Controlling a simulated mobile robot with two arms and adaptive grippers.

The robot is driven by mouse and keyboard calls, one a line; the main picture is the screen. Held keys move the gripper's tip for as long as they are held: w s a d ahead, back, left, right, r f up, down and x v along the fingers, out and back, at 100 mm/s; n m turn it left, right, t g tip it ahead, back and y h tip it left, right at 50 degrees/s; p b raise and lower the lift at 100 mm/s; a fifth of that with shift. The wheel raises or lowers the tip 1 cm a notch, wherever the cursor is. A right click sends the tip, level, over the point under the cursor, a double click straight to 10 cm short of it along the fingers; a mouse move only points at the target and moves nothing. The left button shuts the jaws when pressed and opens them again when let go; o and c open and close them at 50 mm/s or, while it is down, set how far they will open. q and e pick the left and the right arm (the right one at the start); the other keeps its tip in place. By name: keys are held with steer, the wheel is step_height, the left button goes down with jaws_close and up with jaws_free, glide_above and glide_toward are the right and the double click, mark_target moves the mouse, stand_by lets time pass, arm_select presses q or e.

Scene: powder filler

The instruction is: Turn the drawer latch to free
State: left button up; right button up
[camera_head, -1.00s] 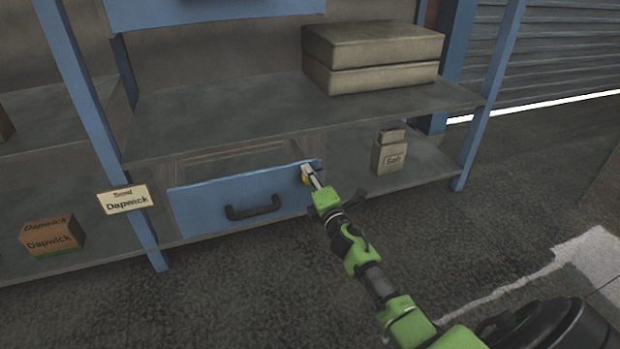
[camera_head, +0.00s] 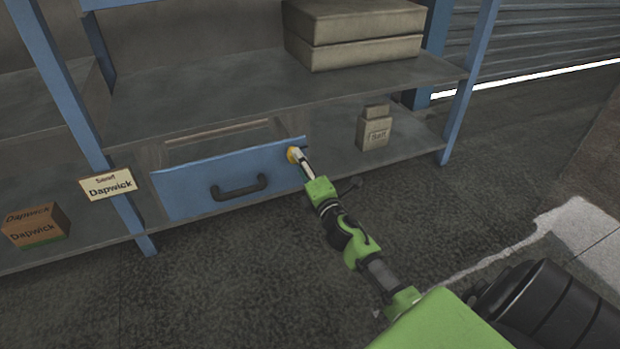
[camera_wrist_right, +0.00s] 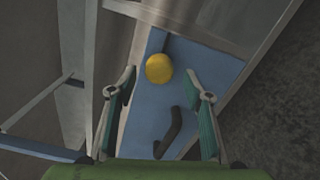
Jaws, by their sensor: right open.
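The blue drawer (camera_head: 205,185) sits under the lower shelf of the rack, with a dark handle (camera_head: 240,188) on its front. The yellow latch knob (camera_head: 292,154) is at the drawer's upper right corner. In the right wrist view the round yellow latch (camera_wrist_right: 159,68) lies ahead, between the lines of my fingers and a little beyond their tips. My right gripper (camera_wrist_right: 166,82) is open and empty, with the handle (camera_wrist_right: 170,135) also showing between its fingers. In the head view my right arm reaches the latch and its gripper (camera_head: 299,160) partly covers it. My left gripper is not in view.
Two stacked boxes (camera_head: 352,35) lie on the shelf above. A Dapwick box (camera_head: 36,226) and a Dapwick sign (camera_head: 107,185) are at left. The floor in front is clear.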

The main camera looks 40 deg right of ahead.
steer(key=v, duration=0.7)
steer(key=shift+d, duration=0.1)
